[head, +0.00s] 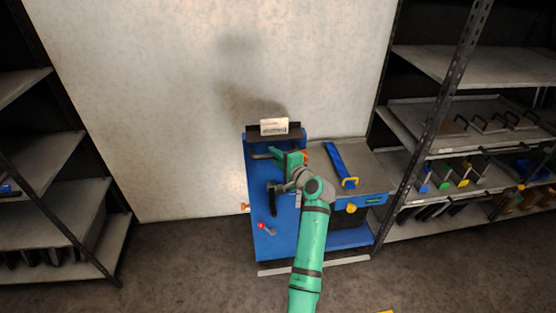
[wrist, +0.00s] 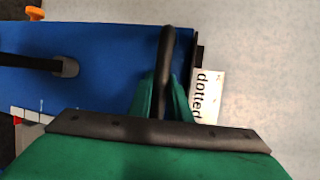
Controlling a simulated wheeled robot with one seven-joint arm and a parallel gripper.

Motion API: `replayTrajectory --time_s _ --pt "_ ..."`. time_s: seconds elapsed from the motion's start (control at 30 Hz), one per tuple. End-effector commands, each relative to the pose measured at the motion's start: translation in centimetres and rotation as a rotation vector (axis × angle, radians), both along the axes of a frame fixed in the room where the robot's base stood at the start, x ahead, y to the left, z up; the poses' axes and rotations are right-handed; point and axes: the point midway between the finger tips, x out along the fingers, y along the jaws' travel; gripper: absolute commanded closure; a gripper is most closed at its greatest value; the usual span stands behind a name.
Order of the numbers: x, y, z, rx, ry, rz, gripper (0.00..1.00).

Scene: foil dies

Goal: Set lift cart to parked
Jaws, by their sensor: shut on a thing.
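The lift cart has a blue upright panel (head: 262,180) and a grey top (head: 362,178), and stands against the pale wall. My gripper (head: 286,158) is at the panel's upper part; in the wrist view its green fingers (wrist: 160,98) are shut on a dark handle bar (wrist: 167,50). A second dark handle (head: 272,197) is lower on the panel and also shows in the wrist view (wrist: 35,63). A red-tipped lever (head: 263,226) is below it. An orange knob (head: 245,207) sticks out at the panel's left edge. My arm hides part of the cart.
A blue bar with a yellow handle (head: 340,165) lies on the cart's top. A white "dotted" card (head: 274,127) stands at the panel's upper end. Shelving with dies (head: 465,170) is close on the right, other shelves (head: 50,215) on the left. Floor left of the cart (head: 185,250) is clear.

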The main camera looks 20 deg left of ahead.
Motion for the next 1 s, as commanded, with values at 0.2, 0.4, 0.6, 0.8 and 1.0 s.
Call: replayTrajectory --time_s 0.2,0.4,0.6,0.8,1.0 --pt "0.4 0.1 0.0 0.0 -0.001 -0.005 1.0" --pt "0.4 0.1 0.1 0.0 -0.003 -0.005 1.0" --pt "0.4 0.1 0.1 0.0 -0.003 -0.006 0.64" --pt "0.4 0.0 0.0 0.0 -0.001 -0.005 0.64" --pt "-0.3 -0.9 0.1 0.001 0.0 -0.005 0.64"
